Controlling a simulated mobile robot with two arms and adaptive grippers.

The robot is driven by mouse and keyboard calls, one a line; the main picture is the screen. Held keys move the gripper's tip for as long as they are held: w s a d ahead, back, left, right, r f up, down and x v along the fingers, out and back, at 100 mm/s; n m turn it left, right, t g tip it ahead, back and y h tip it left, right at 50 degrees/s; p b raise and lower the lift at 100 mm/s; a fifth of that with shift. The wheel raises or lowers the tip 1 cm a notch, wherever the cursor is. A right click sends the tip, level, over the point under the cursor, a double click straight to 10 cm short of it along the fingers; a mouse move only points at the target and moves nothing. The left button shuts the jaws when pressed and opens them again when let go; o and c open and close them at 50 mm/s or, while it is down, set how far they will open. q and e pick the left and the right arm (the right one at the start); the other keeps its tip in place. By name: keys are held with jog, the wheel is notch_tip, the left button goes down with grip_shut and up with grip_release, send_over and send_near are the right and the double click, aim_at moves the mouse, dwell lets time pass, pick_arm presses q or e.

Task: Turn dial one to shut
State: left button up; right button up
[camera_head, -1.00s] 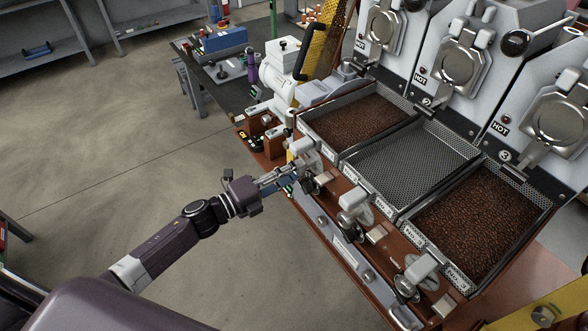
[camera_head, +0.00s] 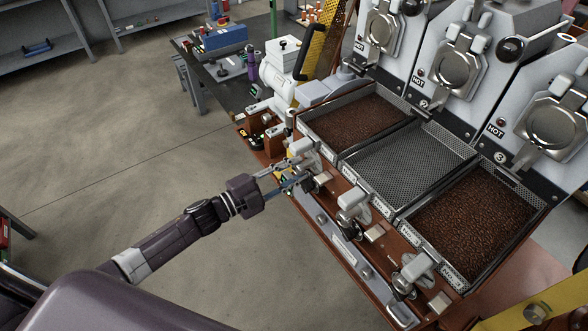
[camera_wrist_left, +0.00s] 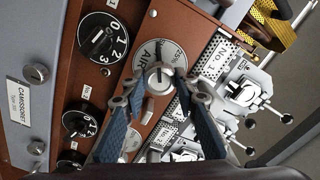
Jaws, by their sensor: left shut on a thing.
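Dial one (camera_wrist_left: 158,76) shows in the wrist view as a round pale plate with markings, including "AIR" and "25%", and a metal knob at its middle. In the head view the dial (camera_head: 313,159) is partly hidden by my gripper, on the brown front panel by the first tray. My left gripper (camera_head: 303,174) reaches it from the left, and its fingers close on the knob. In the wrist view the blue-padded fingers (camera_wrist_left: 162,92) come in from both sides of the knob. I cannot read the pointer's exact setting. My right gripper is not in view.
Black numbered knobs (camera_wrist_left: 101,39) sit beside the dial in the wrist view. More dials and pale handles (camera_head: 352,199) line the panel to the right. Mesh trays (camera_head: 408,160), two holding beans, lie behind. The floor at left is clear.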

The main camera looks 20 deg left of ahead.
pick_arm(q)
jog(key=shift+f, duration=0.1)
dwell(0.4)
jog(key=o, duration=1.2)
jog(key=shift+c, duration=0.2)
jog(key=shift+s+a, duration=0.1)
jog(key=v, duration=1.1)
jog(key=shift+s+a, duration=0.3)
